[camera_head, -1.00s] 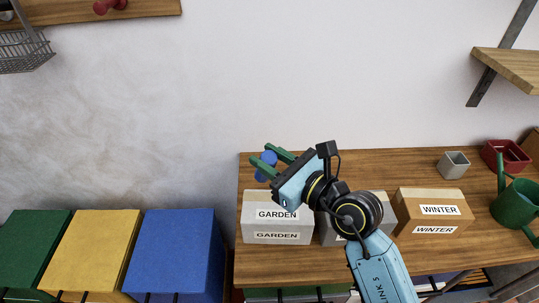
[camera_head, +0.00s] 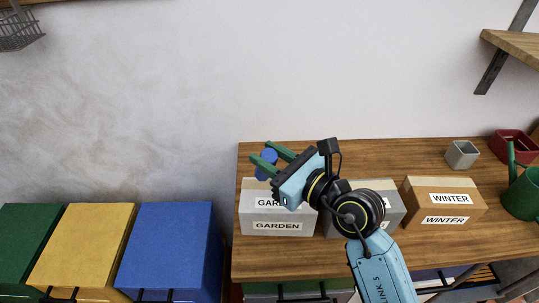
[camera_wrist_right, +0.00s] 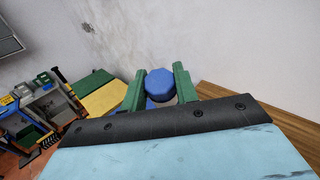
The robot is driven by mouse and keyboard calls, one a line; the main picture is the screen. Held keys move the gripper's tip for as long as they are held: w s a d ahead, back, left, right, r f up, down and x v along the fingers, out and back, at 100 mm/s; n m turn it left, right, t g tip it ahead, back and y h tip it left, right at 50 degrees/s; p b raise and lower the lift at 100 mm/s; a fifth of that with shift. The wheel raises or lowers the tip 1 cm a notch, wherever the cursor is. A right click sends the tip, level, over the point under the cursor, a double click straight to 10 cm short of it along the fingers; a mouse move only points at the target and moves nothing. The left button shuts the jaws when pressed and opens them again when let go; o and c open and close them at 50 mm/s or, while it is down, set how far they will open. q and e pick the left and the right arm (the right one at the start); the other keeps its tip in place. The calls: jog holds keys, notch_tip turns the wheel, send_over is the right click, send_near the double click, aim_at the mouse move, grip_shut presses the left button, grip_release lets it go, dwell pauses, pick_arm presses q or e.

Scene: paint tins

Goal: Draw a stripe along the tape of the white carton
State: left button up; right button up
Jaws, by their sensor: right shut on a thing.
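The white carton (camera_head: 256,214), pale grey-white and labelled GARDEN on its top and front, stands on the wooden bench in the head view. My right gripper (camera_head: 261,154) is shut on a blue round-ended marker (camera_head: 267,165), over the carton's back edge in the picture. The right wrist view shows the blue marker (camera_wrist_right: 160,86) between the two green fingers. Its lower tip is hidden, so I cannot tell whether it touches the carton. My right gripper covers part of the carton's top label. I cannot make out any tape. My left gripper is not in view.
A grey carton (camera_head: 393,206) stands partly behind my right wrist. A brown WINTER carton (camera_head: 479,207) is right of it, with a grey pot (camera_head: 462,154) and green watering can (camera_head: 523,193) beyond. Blue (camera_head: 165,245), yellow (camera_head: 85,245) and green boxes stand at left.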

jog(key=shift+f+b, duration=0.45)
jog(key=shift+f, duration=0.3)
dwell(0.3)
dwell(0.8)
jog(key=shift+d+f, duration=0.1)
jog(key=shift+f, duration=0.05)
jog(key=shift+s+d+f+p, duration=0.1)
jog(key=shift+d+p, duration=0.2)
jog(key=shift+d, duration=0.65)
jog(key=shift+d, duration=0.1)
jog(key=shift+s+d, duration=0.1)
jog(key=shift+d, duration=0.8)
jog(key=shift+d, duration=0.1)
jog(key=shift+d, duration=0.9)
